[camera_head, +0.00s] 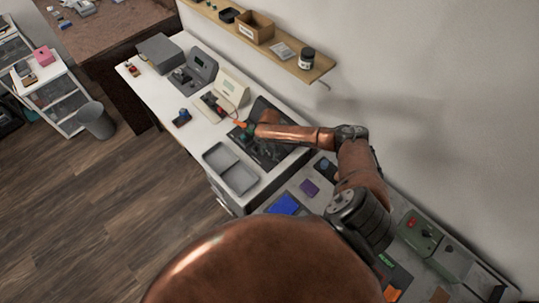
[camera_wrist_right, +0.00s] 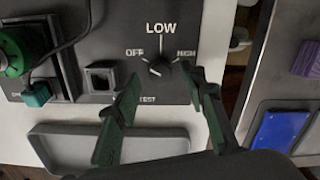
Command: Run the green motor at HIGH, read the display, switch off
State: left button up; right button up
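The dark test panel (camera_wrist_right: 120,30) fills the right wrist view, with LOW, OFF, HIGH and TEST printed on it. Its small dark knob (camera_wrist_right: 158,68) sits below LOW, between OFF and HIGH; I cannot tell its setting. My right gripper (camera_wrist_right: 164,82) is open, with one finger on each side just below the knob; contact is unclear. It also shows small over the panel in the head view (camera_head: 249,130). The green motor (camera_wrist_right: 14,52) is at the panel's left, with a teal plug (camera_wrist_right: 37,94) beside it. A beige instrument (camera_head: 232,86) stands behind; its reading is illegible. My left gripper is out of view.
A grey instrument (camera_head: 200,65) and a grey box (camera_head: 159,50) stand farther along the white bench. A wall shelf (camera_head: 280,55) is above.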

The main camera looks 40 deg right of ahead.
aim_at(269, 156)
notch_tip(269, 156, up, 11)
dwell(0.3)
jog(key=shift+f, duration=0.15)
notch_tip(269, 156, down, 12)
dwell(0.7)
